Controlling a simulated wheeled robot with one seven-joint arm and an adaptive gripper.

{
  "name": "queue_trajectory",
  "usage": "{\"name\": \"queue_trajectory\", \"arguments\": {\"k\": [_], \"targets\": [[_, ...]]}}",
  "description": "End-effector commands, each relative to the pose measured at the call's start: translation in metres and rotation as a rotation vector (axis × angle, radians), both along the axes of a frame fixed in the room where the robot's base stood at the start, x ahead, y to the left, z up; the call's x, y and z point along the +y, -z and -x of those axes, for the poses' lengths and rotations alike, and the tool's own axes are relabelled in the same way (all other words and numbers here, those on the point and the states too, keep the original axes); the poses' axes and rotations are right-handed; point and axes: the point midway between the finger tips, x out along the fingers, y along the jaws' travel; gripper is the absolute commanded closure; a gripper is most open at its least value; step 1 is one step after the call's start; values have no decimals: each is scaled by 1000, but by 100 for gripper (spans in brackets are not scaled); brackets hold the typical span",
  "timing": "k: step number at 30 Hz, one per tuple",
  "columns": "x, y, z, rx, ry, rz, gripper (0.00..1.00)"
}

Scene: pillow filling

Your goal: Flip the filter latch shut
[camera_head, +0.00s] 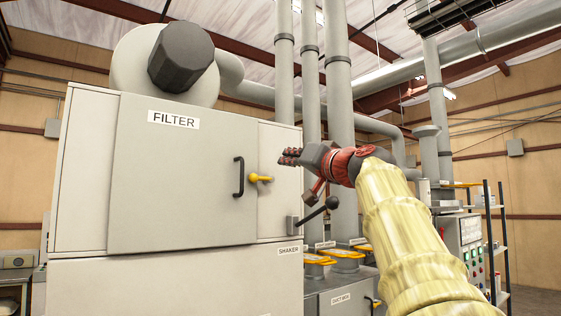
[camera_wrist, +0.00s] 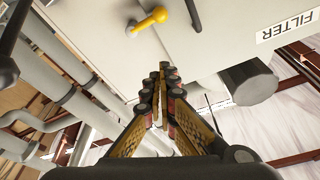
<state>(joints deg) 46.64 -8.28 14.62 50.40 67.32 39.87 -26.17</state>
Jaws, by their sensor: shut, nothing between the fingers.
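The yellow filter latch (camera_head: 260,178) is on the front of the grey filter cabinet, just right of the door's black handle (camera_head: 239,177). It lies about sideways, with its round end toward the handle. The filter door (camera_head: 175,185) sits against the cabinet, with no clear gap showing. My gripper (camera_head: 288,157) is shut and empty, a little above and right of the latch in the head view, apart from it. In the wrist view my shut fingertips (camera_wrist: 162,78) point toward the cabinet front, and the latch (camera_wrist: 150,20) shows clear of them near the top edge.
A black-knobbed lever (camera_head: 320,215) at the shaker section sticks out below my gripper. Vertical grey pipes (camera_head: 340,120) stand behind my arm. A control panel (camera_head: 470,240) and shelves are at the right. The space in front of the door is clear.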

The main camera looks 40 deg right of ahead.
Motion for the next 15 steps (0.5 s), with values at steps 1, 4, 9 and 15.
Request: {"name": "queue_trajectory", "arguments": {"k": [1,4,9,15], "targets": [[1,1,8,-2,1,1,100],[3,3,16,-2,1,1,100],[3,4,22,0,-1,0,100],[4,4,22,-1,0,1,100]]}}
